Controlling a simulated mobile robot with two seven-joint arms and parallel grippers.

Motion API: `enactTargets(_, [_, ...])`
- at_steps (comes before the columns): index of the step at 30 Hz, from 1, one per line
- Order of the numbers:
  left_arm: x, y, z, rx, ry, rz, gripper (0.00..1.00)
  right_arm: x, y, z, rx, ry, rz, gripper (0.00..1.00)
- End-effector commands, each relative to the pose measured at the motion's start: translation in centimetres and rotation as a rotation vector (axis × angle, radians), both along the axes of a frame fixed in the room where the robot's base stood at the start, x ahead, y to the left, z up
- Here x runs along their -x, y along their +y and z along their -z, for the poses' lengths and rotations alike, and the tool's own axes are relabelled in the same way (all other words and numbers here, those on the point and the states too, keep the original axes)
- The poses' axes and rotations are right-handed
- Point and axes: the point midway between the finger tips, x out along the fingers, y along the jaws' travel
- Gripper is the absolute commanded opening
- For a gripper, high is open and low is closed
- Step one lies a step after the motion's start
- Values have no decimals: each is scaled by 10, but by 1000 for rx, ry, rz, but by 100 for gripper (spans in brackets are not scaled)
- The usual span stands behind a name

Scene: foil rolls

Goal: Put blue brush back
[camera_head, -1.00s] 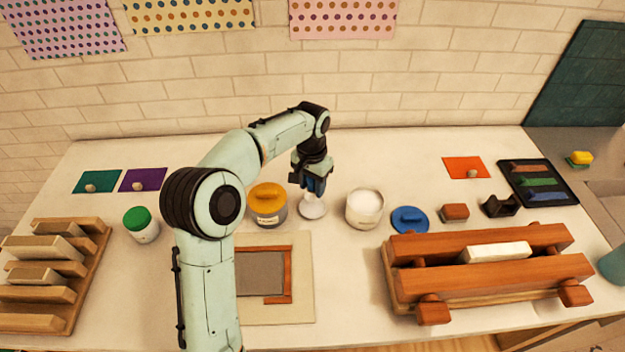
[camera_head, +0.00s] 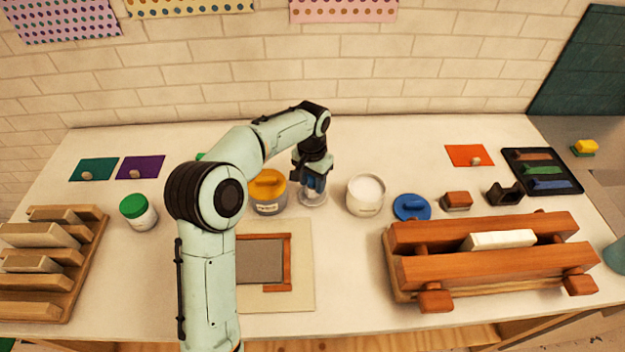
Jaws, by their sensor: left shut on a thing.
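My left gripper (camera_head: 314,182) points down at the middle of the table, shut on a small blue thing that I take to be the blue brush (camera_head: 317,184). Most of it is hidden by the fingers. Its lower end is at a clear round glass jar (camera_head: 313,200); I cannot tell how deep inside it is. A dark tray (camera_head: 572,186) at the far right holds brown, green and blue strips. My right gripper does not show.
An orange-lidded jar (camera_head: 268,186) stands close left of the glass jar. An open white jar (camera_head: 365,196) stands to its right, then a blue lid (camera_head: 411,207). A wooden press (camera_head: 480,234) fills the front right. A framed board (camera_head: 262,262) lies in front.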

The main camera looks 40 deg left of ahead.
Motion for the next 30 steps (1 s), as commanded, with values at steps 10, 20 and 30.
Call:
enactTargets(10, [0,0,3,0,0,0,8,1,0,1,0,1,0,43])
enactTargets(20, [0,0,7,0,0,0,8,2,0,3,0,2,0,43])
enactTargets(30, [0,0,11,0,0,0,8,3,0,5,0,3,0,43])
